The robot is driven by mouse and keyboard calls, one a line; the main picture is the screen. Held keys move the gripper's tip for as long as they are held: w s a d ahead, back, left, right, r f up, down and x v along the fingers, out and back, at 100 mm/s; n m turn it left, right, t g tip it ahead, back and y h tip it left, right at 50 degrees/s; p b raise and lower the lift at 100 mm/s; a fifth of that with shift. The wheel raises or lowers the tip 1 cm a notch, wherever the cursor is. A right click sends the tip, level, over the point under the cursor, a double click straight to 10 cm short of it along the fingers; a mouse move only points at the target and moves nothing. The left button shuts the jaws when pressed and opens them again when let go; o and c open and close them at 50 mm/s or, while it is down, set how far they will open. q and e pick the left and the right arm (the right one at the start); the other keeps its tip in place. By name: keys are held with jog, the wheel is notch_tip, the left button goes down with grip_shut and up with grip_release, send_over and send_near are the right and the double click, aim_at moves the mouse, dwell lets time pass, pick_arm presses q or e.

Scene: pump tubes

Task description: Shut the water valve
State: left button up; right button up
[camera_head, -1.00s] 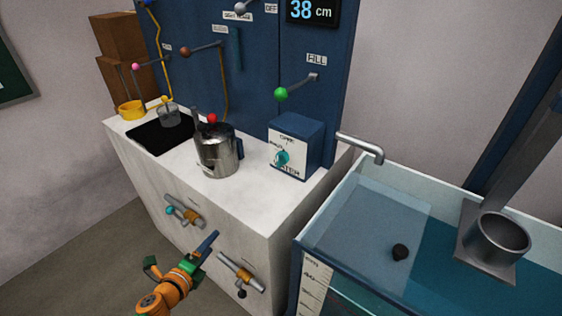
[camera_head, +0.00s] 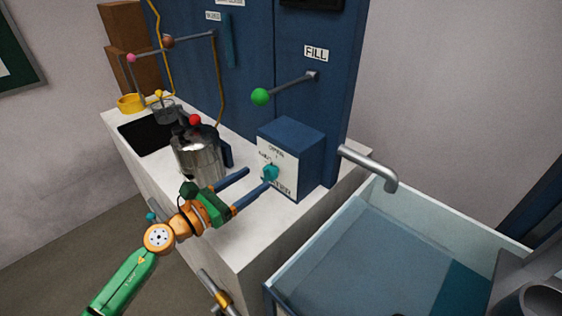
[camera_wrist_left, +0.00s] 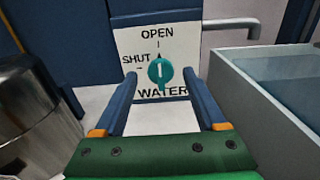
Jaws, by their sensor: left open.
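The water valve is a round teal knob (camera_head: 270,173) on the white front of a blue box (camera_head: 301,146) on the counter. In the left wrist view the knob (camera_wrist_left: 161,72) shows a white line running upright, in line with the word OPEN above; SHUT is printed to its upper left and WATER below. My left gripper (camera_head: 257,179) is open in front of the box, fingers pointing at the knob. In the wrist view the knob lies between the two blue fingers, and whether they touch it I cannot tell. My right gripper is not in view.
A metal kettle (camera_head: 197,156) with a red knob stands left of the box, close to my left gripper. A green-tipped FILL lever (camera_head: 261,97) sticks out above the box. A spout (camera_head: 372,165) reaches over a water tank (camera_head: 400,231) at the right.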

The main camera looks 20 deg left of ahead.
aim_at(263, 172)
pick_arm(q)
jog(key=p+x, duration=0.1)
jog(key=x, duration=0.4)
jog(key=shift+w+d+r, duration=0.1)
jog(key=shift+w+d, duration=0.05)
jog(key=shift+w, duration=0.15)
jog(key=shift+s, duration=0.1)
jog(key=shift+c, duration=0.6)
grip_shut()
